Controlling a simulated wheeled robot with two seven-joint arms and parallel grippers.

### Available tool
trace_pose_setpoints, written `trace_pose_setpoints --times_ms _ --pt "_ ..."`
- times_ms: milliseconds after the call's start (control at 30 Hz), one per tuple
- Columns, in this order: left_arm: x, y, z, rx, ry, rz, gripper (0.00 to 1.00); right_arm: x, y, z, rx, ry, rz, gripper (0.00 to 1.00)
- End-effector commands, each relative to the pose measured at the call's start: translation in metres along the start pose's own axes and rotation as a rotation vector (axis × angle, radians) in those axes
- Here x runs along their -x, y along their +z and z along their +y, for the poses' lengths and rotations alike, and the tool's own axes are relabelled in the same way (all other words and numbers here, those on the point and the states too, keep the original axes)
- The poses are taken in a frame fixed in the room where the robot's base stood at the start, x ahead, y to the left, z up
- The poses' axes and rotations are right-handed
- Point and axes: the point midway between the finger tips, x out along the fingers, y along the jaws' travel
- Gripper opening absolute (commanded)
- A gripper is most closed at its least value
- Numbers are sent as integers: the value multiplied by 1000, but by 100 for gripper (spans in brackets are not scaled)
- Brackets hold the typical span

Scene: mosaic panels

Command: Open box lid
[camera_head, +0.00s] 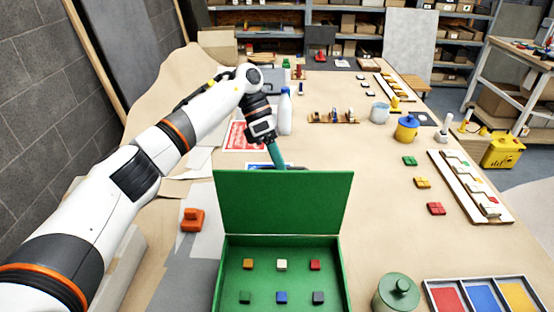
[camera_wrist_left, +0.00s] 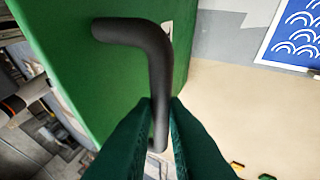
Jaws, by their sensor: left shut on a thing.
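The green box (camera_head: 229,285) stands at the front of the table, open at the top. Its green lid (camera_head: 285,200) stands raised at the back edge of the box, close to upright. In the left wrist view the lid (camera_wrist_left: 75,70) fills the upper left, with a dark bent handle (camera_wrist_left: 150,40) on its outer face. My left gripper (camera_head: 278,162) is behind the lid's top edge, and its green fingers (camera_wrist_left: 161,125) are shut on the handle. In the head view the lid hides the handle and fingertips. My right gripper is not in view.
Several small coloured tiles (camera_head: 282,265) lie in the box. A green lidded jar (camera_head: 396,293) and a tray of coloured panels (camera_head: 485,297) stand to its right. An orange block (camera_head: 192,220) lies left. A white bottle (camera_head: 285,112) stands near my left wrist.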

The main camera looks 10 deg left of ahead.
Motion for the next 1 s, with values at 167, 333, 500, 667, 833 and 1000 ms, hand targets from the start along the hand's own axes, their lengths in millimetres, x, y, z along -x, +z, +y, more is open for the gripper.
trace_pose_setpoints --times_ms 167,333,500,667,833,1000 --pt "-10 6 -3 11 9 -16 34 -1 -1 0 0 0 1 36" --pt "-7 4 -2 7 7 -12 34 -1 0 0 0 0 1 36" --pt "-3 4 -2 6 5 -9 34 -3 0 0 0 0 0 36" --pt "18 3 -4 7 2 -8 34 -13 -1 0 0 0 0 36" --pt "56 2 -4 8 4 -8 34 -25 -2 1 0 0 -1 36" --pt "85 2 -4 11 5 -10 34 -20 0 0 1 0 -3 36"
